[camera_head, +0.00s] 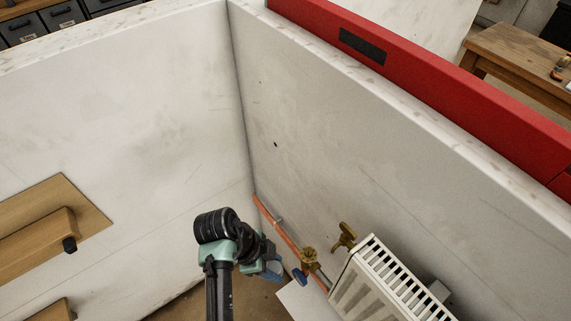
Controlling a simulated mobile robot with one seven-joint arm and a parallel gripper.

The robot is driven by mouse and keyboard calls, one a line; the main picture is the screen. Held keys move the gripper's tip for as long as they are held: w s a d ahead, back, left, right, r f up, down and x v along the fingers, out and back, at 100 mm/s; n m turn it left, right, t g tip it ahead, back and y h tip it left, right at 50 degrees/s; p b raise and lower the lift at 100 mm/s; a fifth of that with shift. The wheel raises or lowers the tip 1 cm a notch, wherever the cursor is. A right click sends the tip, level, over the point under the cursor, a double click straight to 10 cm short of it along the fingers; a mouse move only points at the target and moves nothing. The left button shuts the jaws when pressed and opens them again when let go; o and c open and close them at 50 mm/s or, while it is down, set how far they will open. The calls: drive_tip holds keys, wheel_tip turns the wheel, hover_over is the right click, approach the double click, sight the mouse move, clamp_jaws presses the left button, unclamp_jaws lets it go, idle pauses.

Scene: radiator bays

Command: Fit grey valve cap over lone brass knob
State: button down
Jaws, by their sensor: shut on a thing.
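My gripper (272,272) is at the end of my arm, low in the middle of the picture. It is shut on a small grey-blue piece, which I take for the grey valve cap; the arm hides part of it. A brass knob (308,254) stands upright on a valve at the end of the copper pipe, a little right of my gripper and apart from it. A second brass fitting (345,236) sticks out by the radiator's upper left corner. I cannot tell for sure which brass piece is the lone knob.
A white radiator (378,291) stands at lower right against the white wall (330,130). A copper pipe (277,227) runs down to the valve, with a blue handle (299,277) beside it. Wooden blocks (38,240) are on the left wall.

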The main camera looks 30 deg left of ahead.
drive_tip(key=shift+w+r, duration=0.1)
drive_tip(key=shift+w, duration=0.15)
drive_tip(key=shift+w+d+b, duration=0.55)
drive_tip(key=shift+w+b, duration=0.8)
drive_tip(key=shift+w, duration=0.3)
drive_tip(key=b, duration=0.6)
hover_over(312, 252)
drive_tip(key=f, duration=0.3)
drive_tip(key=shift+s+a+f, duration=0.15)
drive_tip(key=shift+a+f, duration=0.05)
drive_tip(key=shift+a, duration=0.15)
drive_tip(key=shift+f, duration=0.3)
drive_tip(key=shift+f+b, duration=0.9)
drive_tip(key=shift+f, duration=0.65)
unclamp_jaws()
drive_tip(key=shift+r, duration=0.1)
